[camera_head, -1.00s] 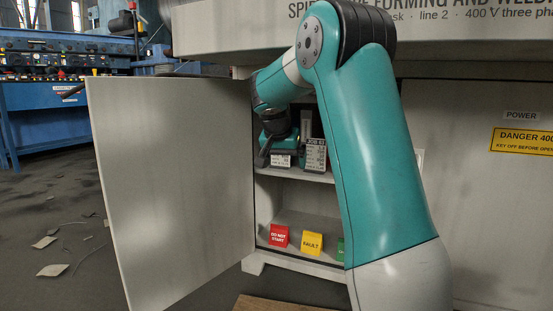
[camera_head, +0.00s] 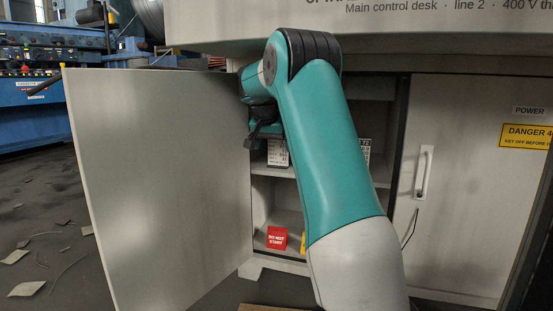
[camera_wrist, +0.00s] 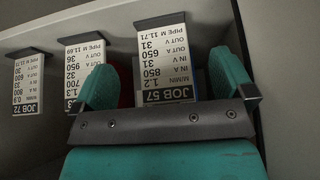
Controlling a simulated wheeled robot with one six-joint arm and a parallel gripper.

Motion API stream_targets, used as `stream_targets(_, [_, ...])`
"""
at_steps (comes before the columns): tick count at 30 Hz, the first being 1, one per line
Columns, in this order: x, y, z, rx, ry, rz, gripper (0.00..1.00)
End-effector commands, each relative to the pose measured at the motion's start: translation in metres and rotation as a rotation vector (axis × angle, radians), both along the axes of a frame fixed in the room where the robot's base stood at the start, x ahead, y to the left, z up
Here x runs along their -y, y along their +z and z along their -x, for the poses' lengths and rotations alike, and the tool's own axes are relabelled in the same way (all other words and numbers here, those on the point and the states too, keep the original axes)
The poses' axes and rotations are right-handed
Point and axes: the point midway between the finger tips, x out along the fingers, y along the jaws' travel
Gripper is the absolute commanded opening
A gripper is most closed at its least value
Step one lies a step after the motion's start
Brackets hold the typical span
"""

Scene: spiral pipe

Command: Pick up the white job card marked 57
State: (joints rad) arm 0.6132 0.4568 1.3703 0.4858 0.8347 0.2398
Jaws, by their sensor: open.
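My gripper (camera_wrist: 163,68) is open, with one teal finger on each side of this card and nothing visibly clamped. I cannot tell whether either finger touches it. In the head view my gripper (camera_head: 262,138) is inside the cabinet, beside a white card (camera_head: 278,154) whose number is unreadable.
The cabinet's left door (camera_head: 160,185) stands wide open. A shelf (camera_head: 275,171) lies below the cards, and a red DO NOT START sign (camera_head: 277,238) stands on the lower level. The closed right door (camera_head: 460,200) has a handle. My arm hides the middle of the opening.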

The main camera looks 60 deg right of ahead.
Motion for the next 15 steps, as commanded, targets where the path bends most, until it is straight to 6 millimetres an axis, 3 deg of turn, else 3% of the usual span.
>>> stream_targets(8, [0.023,0.003,-0.008,0.000,0.001,0.000,1.00])
stream_targets(15, [0.061,0.004,-0.020,-0.001,0.003,-0.002,1.00])
